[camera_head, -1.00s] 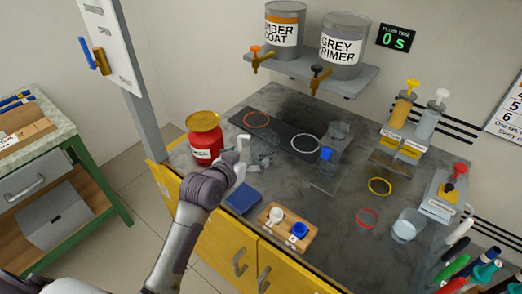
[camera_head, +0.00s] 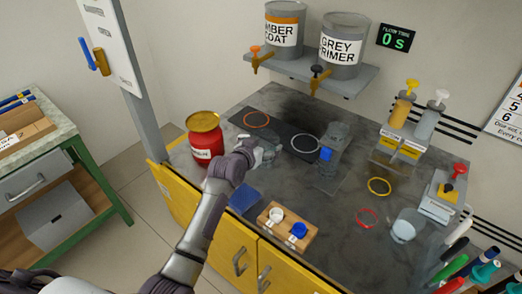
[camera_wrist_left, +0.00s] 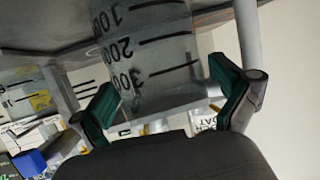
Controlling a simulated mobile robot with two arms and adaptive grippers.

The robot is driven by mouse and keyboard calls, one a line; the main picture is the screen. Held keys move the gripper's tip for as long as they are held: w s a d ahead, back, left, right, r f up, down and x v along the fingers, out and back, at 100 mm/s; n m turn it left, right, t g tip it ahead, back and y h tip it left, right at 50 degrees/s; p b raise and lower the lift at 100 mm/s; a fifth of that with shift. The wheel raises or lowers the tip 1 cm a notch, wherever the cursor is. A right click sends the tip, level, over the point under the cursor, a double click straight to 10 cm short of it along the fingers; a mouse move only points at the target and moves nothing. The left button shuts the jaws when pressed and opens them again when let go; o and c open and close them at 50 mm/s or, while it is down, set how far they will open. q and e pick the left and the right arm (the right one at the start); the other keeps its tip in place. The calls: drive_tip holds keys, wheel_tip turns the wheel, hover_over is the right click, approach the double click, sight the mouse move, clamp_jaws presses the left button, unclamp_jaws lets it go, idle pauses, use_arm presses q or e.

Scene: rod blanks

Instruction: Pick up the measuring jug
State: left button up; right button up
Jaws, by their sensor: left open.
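The measuring jug (camera_wrist_left: 150,60) is clear with black graduations and numbers, and fills the middle of the left wrist view. In the head view the clear jug (camera_head: 268,152) stands on the dark worktop, partly hidden by my left gripper (camera_head: 258,157). In the left wrist view my left gripper (camera_wrist_left: 165,100) is open, its two green-padded fingers on either side of the jug's lower picture end. I cannot tell whether the pads touch it. My right gripper is not in view.
A red can (camera_head: 205,140) stands close left of my left arm. A blue sponge-like block (camera_head: 245,198) and a wooden block with two caps (camera_head: 287,228) lie in front. A clear vessel with a blue part (camera_head: 334,145) stands to the right. A glass beaker (camera_head: 406,228) is farther right.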

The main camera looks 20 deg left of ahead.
use_arm(q)
drive_tip(key=c, duration=0.9)
